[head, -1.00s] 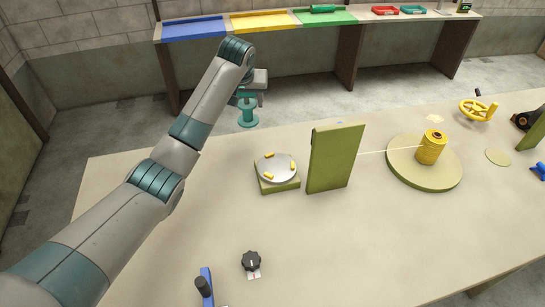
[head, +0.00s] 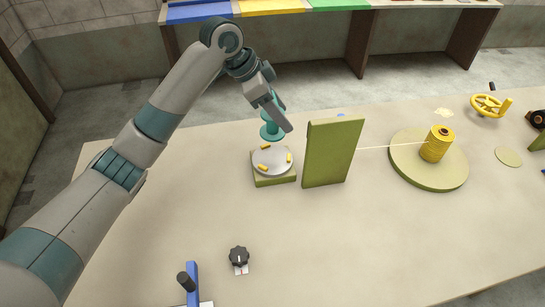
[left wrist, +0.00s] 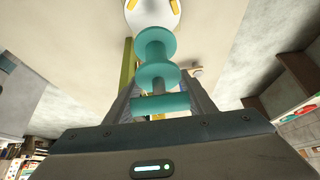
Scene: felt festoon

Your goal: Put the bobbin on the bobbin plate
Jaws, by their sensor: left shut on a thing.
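The teal bobbin (head: 270,133) is gripped by my left gripper (head: 281,115). It hangs roughly upright behind the bobbin plate, near the table's far side. In the left wrist view the bobbin (left wrist: 155,75) sits between the fingers, its flanges sticking out ahead. The bobbin plate (head: 272,160) is a pale round disc with yellow pegs on a green block. It also shows at the top of the left wrist view (left wrist: 153,18), ahead of the bobbin. In the head view the bobbin's lower flange appears just behind the plate's far edge; the exact gap cannot be told. My right gripper is out of view.
A green upright panel (head: 331,152) stands just right of the plate. A thread runs from it to a yellow spool (head: 437,143) on a green disc (head: 412,174). A black knob (head: 238,256) and a blue lever (head: 192,284) are at the front. The left tabletop is clear.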

